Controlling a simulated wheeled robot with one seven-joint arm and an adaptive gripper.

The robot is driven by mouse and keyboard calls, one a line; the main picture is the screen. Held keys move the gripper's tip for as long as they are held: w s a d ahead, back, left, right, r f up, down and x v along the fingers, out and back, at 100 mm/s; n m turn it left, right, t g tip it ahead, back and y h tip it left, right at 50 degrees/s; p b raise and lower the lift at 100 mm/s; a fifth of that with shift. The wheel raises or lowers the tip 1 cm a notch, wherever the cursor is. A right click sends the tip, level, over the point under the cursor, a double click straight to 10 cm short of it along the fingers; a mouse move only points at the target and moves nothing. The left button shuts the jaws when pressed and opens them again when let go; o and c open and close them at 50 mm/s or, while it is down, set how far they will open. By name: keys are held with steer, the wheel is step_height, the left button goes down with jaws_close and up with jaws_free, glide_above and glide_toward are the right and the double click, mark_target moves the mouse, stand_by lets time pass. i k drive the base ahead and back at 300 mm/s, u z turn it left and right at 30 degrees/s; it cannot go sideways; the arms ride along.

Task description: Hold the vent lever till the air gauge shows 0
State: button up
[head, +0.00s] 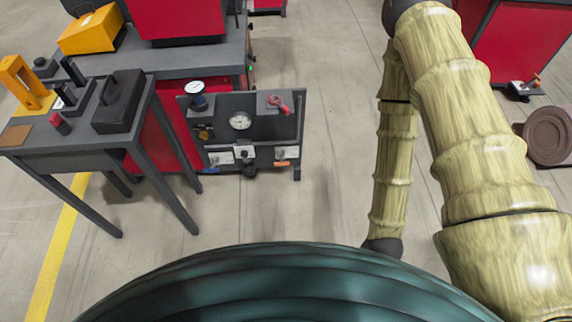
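A dark grey air panel (220,104) stands left of centre at the side of a red machine. A round white gauge (240,121) sits in its middle; the needle is too small to read. A second white dial (196,87) is at its upper left. A red lever (279,104) is at its upper right. Small fittings with blue and orange parts line its lower edge. No label shows which one is the vent lever. My arm comes down right of the panel, apart from it. My gripper is not visible.
A dark table (75,137) at left holds a black box (118,101) and a yellow fixture (24,82). A red machine (178,18) with a grey top stands behind. A brown round object (549,136) lies at far right. The floor right of the panel is clear.

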mark_target(276, 163)
steer(key=k, duration=1.3)
steer(key=u, duration=0.8)
steer(key=i, duration=1.7)
steer(key=z, duration=0.25)
